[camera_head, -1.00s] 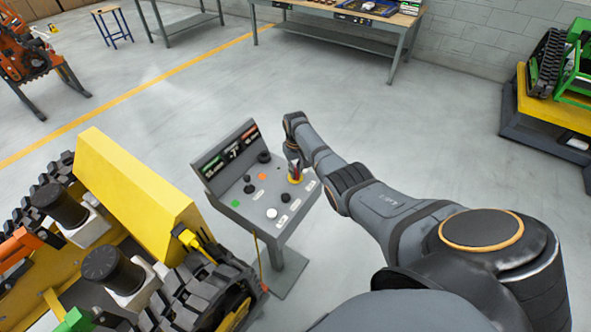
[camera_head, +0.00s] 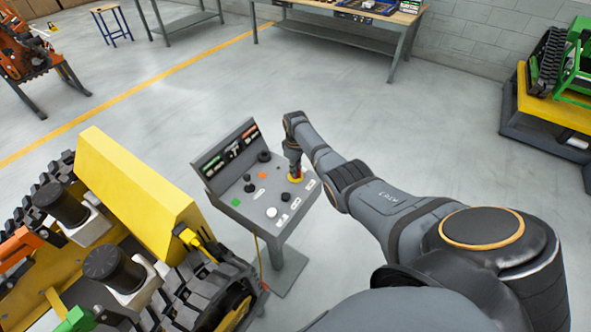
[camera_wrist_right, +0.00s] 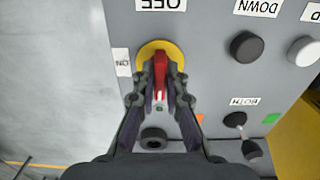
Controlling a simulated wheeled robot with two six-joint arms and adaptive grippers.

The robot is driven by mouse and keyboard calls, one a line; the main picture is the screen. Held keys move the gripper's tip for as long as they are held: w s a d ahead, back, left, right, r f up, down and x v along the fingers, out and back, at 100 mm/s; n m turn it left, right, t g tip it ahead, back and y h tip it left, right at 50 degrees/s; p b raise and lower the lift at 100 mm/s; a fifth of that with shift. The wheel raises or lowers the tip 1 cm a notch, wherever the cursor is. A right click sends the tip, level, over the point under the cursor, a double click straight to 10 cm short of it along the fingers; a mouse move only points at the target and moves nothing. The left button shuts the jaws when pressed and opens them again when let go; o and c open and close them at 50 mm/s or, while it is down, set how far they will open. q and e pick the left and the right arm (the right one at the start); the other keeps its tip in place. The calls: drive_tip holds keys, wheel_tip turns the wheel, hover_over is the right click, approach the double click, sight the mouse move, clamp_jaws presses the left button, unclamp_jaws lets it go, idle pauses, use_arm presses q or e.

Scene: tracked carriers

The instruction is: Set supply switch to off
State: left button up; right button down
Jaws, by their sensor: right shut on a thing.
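The supply switch is a red handle (camera_wrist_right: 161,72) on a round yellow plate (camera_wrist_right: 146,50), on the grey control console (camera_head: 240,203). In the right wrist view the OFF label lies above the plate and the ON label at its left. The red handle points along the line toward OFF. My right gripper (camera_wrist_right: 161,88) is shut on the red handle, with a finger on each side of it. In the head view the right gripper (camera_head: 296,174) is over the yellow plate, which it partly covers. My left gripper is not in view.
The console also carries black knobs (camera_wrist_right: 246,46), a white button (camera_head: 271,212), an orange button (camera_head: 262,175) and a green button (camera_head: 236,202). A yellow tracked carrier (camera_head: 140,185) stands close at the console's left. The floor beyond the console is clear.

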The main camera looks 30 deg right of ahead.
drive_tip(key=shift+w, duration=0.1)
idle(0.3)
drive_tip(key=c, duration=1.4)
unclamp_jaws()
wheel_tip(320, 180, up, 12)
